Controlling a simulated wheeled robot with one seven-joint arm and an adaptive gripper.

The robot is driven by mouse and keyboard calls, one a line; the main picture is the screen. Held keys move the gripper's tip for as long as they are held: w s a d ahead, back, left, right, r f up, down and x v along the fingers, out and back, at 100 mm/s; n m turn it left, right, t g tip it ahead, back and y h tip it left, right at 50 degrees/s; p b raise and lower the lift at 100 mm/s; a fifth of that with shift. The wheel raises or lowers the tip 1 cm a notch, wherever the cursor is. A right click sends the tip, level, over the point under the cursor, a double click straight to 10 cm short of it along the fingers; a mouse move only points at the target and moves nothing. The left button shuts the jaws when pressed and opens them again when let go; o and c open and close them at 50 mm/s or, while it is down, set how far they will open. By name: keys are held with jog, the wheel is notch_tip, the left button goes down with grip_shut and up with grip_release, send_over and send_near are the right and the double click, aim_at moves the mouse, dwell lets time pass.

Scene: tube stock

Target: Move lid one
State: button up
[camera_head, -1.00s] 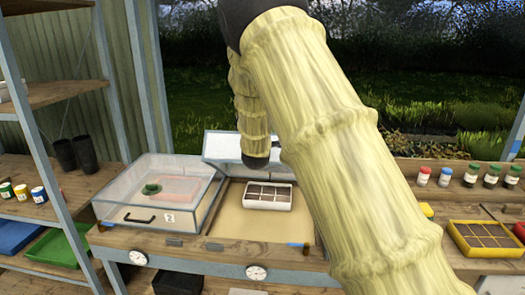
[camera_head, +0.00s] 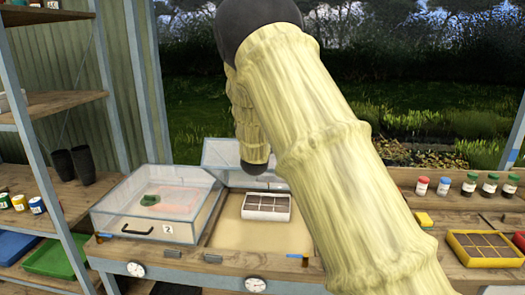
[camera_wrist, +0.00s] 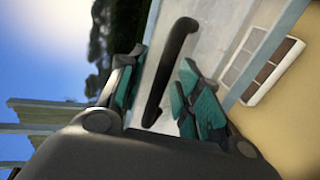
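A clear lid with a pale frame (camera_head: 222,155) stands raised and tilted back behind the open right-hand box (camera_head: 236,233); no number shows on it. The left box has a closed clear lid (camera_head: 120,205) with a black handle and a label reading 2. In the wrist view, a black bar handle (camera_wrist: 172,70) runs across a clear panel, apparently the raised lid. My gripper (camera_wrist: 160,92) is open, with its green-padded fingers on either side of that handle; contact cannot be told. In the head view, my arm hides the gripper's fingers.
A white sectioned tray (camera_head: 266,207) sits inside the open box, close to the raised lid. A yellow sectioned tray (camera_head: 484,250) and several capped bottles (camera_head: 468,187) stand on the bench at right. A shelf with pots (camera_head: 75,164) is at left.

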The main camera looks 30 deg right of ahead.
jog(key=shift+s, duration=0.1)
jog(key=v, duration=1.2)
jog(key=s+a+f+m+g+y+b, duration=0.15)
jog(key=s+f, duration=0.55)
jog(key=f, duration=0.7)
jog(key=s+a+f+m+g+y+b, duration=0.1)
jog(key=s+a+f+m+g+y, duration=0.15)
jog(key=s+f, duration=0.8)
jog(key=s+a+f+m+g+y+b, duration=0.1)
jog(key=s+a+f+g, duration=0.15)
jog(key=f, duration=1.45)
jog(key=s+a+f+m+g+y+b, duration=0.1)
jog(key=s+a+f+m+g, duration=0.1)
jog(key=s+f, duration=0.4)
jog(key=s+a+f+m+g+y+b, duration=0.1)
jog(key=s+a+f, duration=0.4)
jog(key=s, duration=1.1)
jog(key=s+a+f+m+g+y, duration=0.1)
jog(key=s+a+f+m+g, duration=0.2)
jog(key=s+f, duration=0.4)
jog(key=s+a, duration=0.1)
jog(key=s, duration=0.3)
jog(key=shift+m+y+b, duration=0.3)
jog(key=shift+b, duration=0.1)
